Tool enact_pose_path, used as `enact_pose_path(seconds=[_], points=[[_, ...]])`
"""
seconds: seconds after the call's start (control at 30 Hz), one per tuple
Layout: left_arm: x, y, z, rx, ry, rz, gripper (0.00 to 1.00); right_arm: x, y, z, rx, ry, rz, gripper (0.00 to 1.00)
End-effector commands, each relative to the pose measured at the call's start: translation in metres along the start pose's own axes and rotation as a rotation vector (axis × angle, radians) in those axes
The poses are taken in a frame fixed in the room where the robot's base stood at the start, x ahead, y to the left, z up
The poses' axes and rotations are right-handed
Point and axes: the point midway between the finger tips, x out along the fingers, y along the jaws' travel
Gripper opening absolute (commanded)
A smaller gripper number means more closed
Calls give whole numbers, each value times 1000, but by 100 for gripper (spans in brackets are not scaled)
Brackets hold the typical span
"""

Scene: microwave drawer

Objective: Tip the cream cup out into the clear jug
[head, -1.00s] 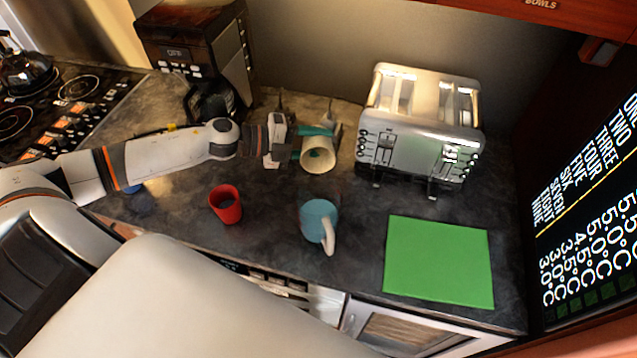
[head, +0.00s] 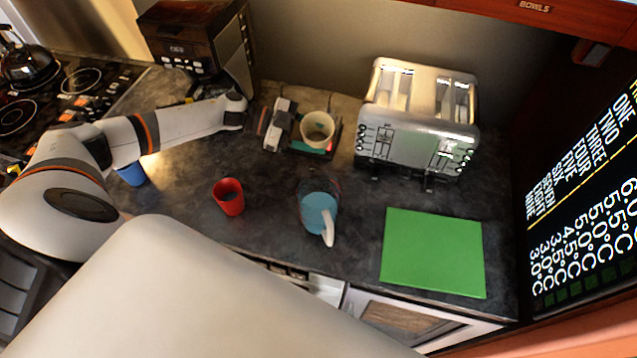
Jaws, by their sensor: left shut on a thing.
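The cream cup (head: 318,124) is in the head view, in front of the back wall and left of the toaster. It looks upright, with its open mouth facing up. My left gripper (head: 314,146) is shut on it; dark and teal finger parts show around the cup. I cannot tell whether the cup touches the counter. The clear jug (head: 318,207) stands upright nearer the front, with a see-through rim, blue inside and a white handle toward the front. The cup is behind the jug and apart from it. My right gripper is out of view.
A red cup (head: 229,197) stands left of the jug, and a blue cup (head: 133,174) is beside my left arm. A green board (head: 433,252) lies at right. A toaster (head: 418,115) and a coffee machine (head: 200,45) stand at the back. The hob (head: 75,85) is far left.

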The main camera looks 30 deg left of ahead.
Motion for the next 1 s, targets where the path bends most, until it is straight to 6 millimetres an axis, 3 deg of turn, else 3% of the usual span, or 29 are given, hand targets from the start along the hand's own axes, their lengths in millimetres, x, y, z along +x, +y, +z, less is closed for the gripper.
enact_pose_path(seconds=[0.13, 0.37, 0.73, 1.0], points=[[0, 5, -3, -209, -55, -44, 23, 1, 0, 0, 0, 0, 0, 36], [-1, 5, -1, -207, -54, -44, 23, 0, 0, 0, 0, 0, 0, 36], [-10, 16, 28, -204, -54, -42, 23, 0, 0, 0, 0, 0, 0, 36], [-12, 18, 34, -205, -53, -42, 23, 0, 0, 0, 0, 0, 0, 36]])
